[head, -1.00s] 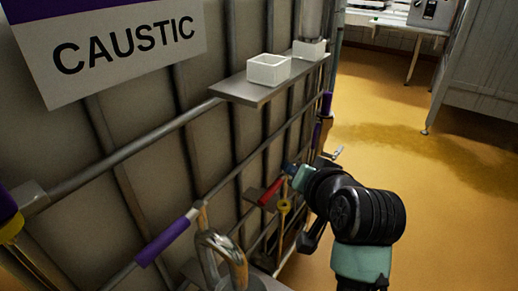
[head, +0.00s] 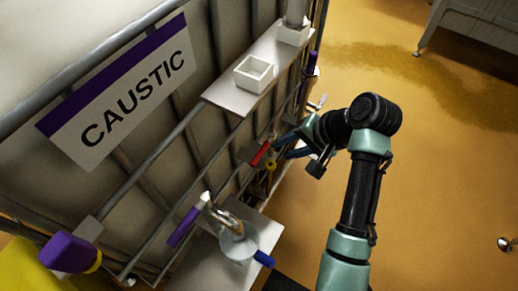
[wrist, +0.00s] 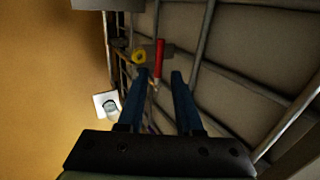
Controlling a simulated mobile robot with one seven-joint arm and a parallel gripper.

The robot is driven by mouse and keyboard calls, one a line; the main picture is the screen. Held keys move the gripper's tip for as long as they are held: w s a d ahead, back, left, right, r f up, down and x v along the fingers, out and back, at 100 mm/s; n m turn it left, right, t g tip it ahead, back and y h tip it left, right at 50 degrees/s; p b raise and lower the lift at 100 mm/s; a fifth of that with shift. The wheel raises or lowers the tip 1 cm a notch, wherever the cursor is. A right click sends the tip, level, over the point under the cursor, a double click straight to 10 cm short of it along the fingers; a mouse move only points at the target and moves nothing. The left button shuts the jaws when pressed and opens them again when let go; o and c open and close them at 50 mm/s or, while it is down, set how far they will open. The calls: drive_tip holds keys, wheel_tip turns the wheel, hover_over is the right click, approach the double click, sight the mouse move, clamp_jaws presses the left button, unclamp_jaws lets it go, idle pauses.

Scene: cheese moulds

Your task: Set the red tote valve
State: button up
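The red valve handle (head: 261,153) sits low on the side of the caged tote with the CAUSTIC sign (head: 120,100). It also shows in the wrist view (wrist: 159,60), just ahead of my fingers, with its near end in line with the gap between them. My gripper (head: 281,149) has two blue fingers, spread apart with nothing between them that I can see clearly held. It also shows in the wrist view (wrist: 163,76). A round yellow part (wrist: 139,56) lies left of the red handle. Whether a finger touches the handle I cannot tell.
A shelf (head: 229,98) on the cage carries a white open box (head: 254,73) above the valve. A purple handle (head: 184,227) and a curved metal spout (head: 224,218) are nearer. Cage bars run close to the fingers.

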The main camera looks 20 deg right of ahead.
sight(258, 159)
drive_tip(key=b+x, duration=0.2)
drive_tip(key=x, duration=1)
clamp_jaws()
drive_tip(key=shift+s, duration=0.1)
idle(1.0)
